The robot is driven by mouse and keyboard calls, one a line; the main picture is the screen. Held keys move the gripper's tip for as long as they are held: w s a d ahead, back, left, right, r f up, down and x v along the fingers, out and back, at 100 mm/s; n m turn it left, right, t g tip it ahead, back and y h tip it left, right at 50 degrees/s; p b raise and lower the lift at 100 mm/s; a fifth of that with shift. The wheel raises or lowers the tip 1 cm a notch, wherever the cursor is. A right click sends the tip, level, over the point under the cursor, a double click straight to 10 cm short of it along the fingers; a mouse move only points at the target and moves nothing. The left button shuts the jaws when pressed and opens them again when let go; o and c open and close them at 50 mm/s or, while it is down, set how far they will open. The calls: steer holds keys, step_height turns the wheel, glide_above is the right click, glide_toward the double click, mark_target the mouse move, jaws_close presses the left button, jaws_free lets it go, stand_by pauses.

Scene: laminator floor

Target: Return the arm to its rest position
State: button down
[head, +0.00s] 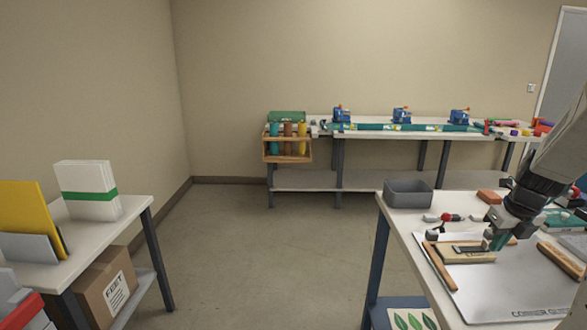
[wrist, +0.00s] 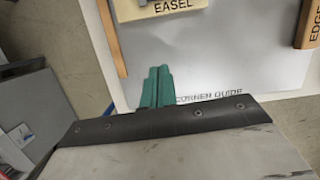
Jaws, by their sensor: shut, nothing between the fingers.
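My arm reaches in from the right of the head view and points down over the right-hand workbench (head: 405,225). My gripper (head: 494,243) has green fingers, close to the wooden block marked EASEL (head: 460,256). I cannot tell whether they touch it in that view. In the wrist view, the green fingers (wrist: 157,88) are together with nothing between them. They show over the pale board marked CORNER GUIDE (wrist: 225,62), with the EASEL block (wrist: 155,9) beyond them at the top.
A grey bin (head: 408,194) and a red-knobbed tool (head: 446,217) stand on the bench. A wooden block (head: 562,259) lies right of the gripper. A side table (head: 135,207) stands left, a long bench (head: 375,133) at the back wall. The floor (head: 270,255) between is clear.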

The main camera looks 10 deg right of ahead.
steer(key=s+a+r+m, duration=0.3)
steer(key=s+a+m, duration=0.3)
steer(key=a+m, duration=0.5)
steer(key=s+a+r+m+g, duration=0.1)
steer(key=s+a+r+m, duration=0.2)
steer(key=s+a+m, duration=0.3)
steer(key=s+a+r+m, duration=0.3)
steer(key=s+a+m, duration=0.3)
steer(key=a+m, duration=1)
steer(key=shift+a+r+m+y, duration=0.3)
steer(key=shift+r+m, duration=0.05)
steer(key=shift+m, duration=0.15)
